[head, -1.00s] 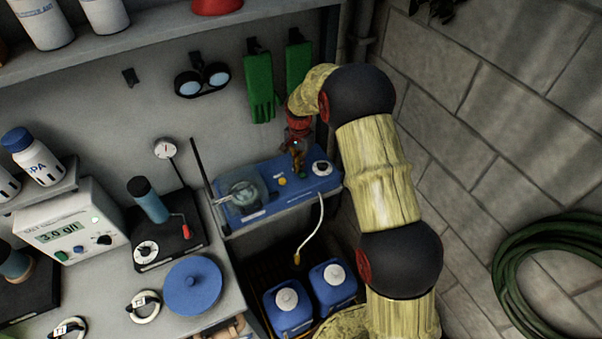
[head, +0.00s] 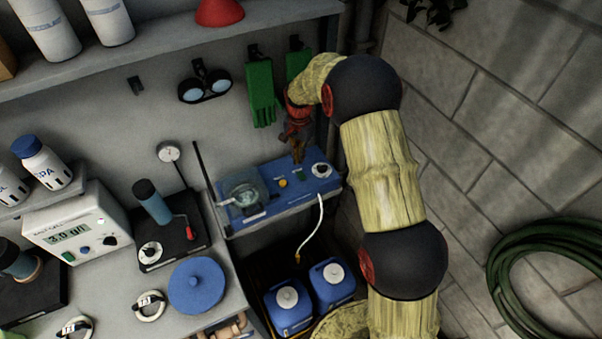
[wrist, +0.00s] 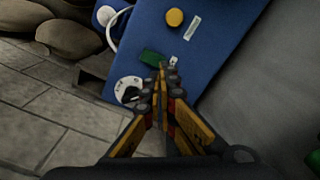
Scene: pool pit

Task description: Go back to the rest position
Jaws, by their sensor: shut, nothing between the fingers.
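My gripper (head: 298,152) hangs above the right part of a blue device (head: 265,200), with its fingertips pointing down. In the wrist view my gripper (wrist: 165,75) has its two fingers together at the tips, with nothing between them. Beyond the tips lie the device's blue top (wrist: 195,45), a green switch (wrist: 152,58), a yellow button (wrist: 174,17) and a white dial (wrist: 128,88). The fingertips overlap the area near the green switch in the picture; I cannot tell the exact gap.
Green gloves (head: 261,92) and goggles (head: 205,85) hang on the wall behind. Two blue jugs (head: 332,284) stand below the device. A stone wall (head: 500,130) with a coiled green hose (head: 535,270) is at the right. A bench with a blue round lid (head: 197,285) is at the left.

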